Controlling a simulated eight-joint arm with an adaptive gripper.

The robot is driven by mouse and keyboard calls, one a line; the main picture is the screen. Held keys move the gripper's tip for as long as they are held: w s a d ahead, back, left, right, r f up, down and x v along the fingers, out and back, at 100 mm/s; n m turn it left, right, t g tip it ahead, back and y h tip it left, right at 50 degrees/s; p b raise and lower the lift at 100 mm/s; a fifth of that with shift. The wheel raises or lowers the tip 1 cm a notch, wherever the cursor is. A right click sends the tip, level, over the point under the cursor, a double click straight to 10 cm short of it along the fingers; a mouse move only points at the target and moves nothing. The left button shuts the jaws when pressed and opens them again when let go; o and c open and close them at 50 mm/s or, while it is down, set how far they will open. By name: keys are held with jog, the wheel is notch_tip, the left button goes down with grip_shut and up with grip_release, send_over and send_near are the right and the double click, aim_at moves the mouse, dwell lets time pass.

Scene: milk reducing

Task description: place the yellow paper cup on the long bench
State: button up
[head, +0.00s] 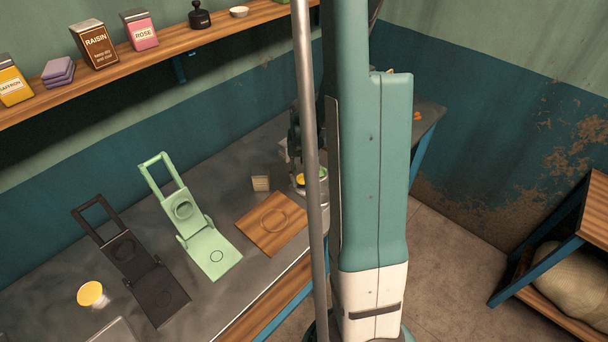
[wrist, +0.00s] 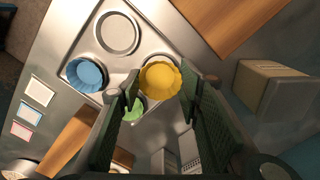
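The yellow paper cup (wrist: 160,78) has a fluted rim and sits at a metal tray (wrist: 140,52) with round recesses. In the head view the cup (head: 301,179) shows small beside my arm, mostly hidden. My gripper (wrist: 159,90) is open, with one finger on each side of the yellow cup; I see no clear contact. A blue paper cup (wrist: 86,75) is to the left in the tray. A green paper cup (wrist: 133,110) is just below the yellow one, partly behind a finger. The long bench (head: 215,140) runs along the wall.
A green press (head: 191,216), a dark press (head: 130,262) and a wooden board (head: 271,223) lie on the bench. A yellow-topped round item (head: 91,293) stands at its left. A small pale block (head: 261,183) is near the tray. A shelf (head: 180,50) with tins hangs above.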

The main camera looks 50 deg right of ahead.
aim_at(304, 181)
jog(key=shift+f, duration=0.95)
jog(key=shift+f+b, duration=0.3)
jog(key=shift+b, duration=0.25)
jog(key=shift+o, duration=0.6)
jog(key=shift+s+f, duration=0.1)
jog(key=o, duration=0.8)
jog(key=shift+c, duration=0.2)
jog(key=shift+o, duration=0.5)
notch_tip(304, 181, up, 12)
